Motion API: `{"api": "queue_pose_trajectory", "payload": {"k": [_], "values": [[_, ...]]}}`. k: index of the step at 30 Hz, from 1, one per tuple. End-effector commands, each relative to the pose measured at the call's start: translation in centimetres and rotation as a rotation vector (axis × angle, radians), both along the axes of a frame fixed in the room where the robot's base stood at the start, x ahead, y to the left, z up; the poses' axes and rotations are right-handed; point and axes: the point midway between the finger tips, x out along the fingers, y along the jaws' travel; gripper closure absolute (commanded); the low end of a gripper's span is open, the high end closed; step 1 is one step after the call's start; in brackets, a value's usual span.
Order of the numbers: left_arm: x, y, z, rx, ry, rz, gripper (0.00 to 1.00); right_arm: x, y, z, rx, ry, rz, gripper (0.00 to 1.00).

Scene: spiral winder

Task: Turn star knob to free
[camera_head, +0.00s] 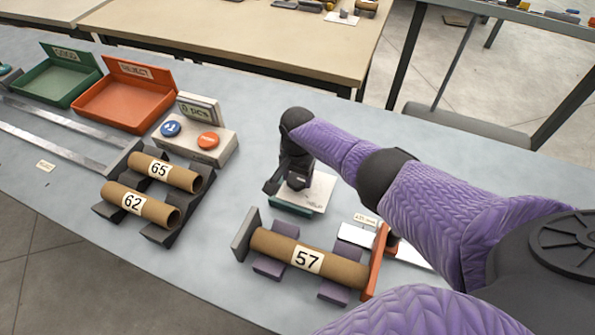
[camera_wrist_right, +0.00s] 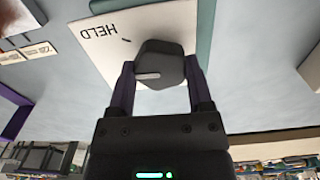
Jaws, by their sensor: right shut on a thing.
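The dark star knob (camera_wrist_right: 160,64) sits on a white plate (camera_wrist_right: 108,36) marked "HELD"; the lettering appears upside down in the right wrist view. A pale pointer line on the knob lies nearly level and points left in that view. My right gripper (camera_wrist_right: 160,80) is shut on the knob, one finger on each side. In the head view the plate (camera_head: 319,191) lies on a green base, and my right gripper (camera_head: 287,190) is at its left part, hiding the knob. No "free" marking is readable. My left gripper is not in view.
A cardboard tube marked 57 (camera_head: 308,261) lies in a cradle in front of the plate. Tubes 65 (camera_head: 164,171) and 62 (camera_head: 141,205) rest on a rack to the left. A counter box (camera_head: 205,143), a red reject tray (camera_head: 126,97) and a green tray (camera_head: 68,76) stand behind.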

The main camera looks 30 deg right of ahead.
Motion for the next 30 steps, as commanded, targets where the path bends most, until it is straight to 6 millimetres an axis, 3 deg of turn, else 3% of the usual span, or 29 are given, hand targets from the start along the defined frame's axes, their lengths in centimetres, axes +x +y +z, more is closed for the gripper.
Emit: {"api": "queue_pose_trajectory", "payload": {"k": [30], "values": [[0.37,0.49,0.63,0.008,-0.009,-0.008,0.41,0.09,0.01,0.04,0.001,-0.003,0.964,0.94]]}}
